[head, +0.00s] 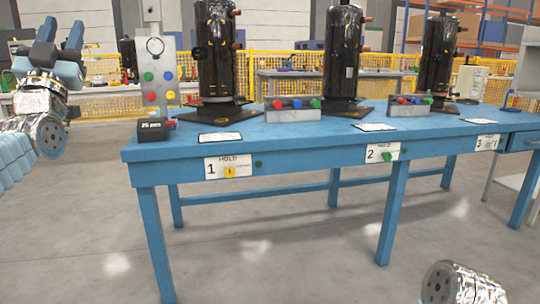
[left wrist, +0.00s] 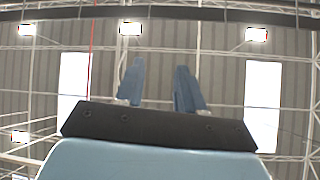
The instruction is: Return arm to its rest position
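My left gripper (head: 62,26) is raised at the far left of the head view, with its blue fingers pointing up. Its two fingers stand apart with nothing between them. In the left wrist view the gripper (left wrist: 160,66) points at the ceiling, and the gap between the fingers is empty. It is left of the blue table and apart from it. Of my right arm, only a silver link (head: 460,284) shows at the bottom right of the head view; its gripper is out of frame.
A long blue table (head: 290,140) carries black compressors (head: 216,50), (head: 342,55), (head: 437,55) and boxes with coloured buttons (head: 292,108). A grey button post (head: 152,60) stands at its left end, nearest my left gripper. Yellow fencing (head: 262,68) is behind. The floor in front is clear.

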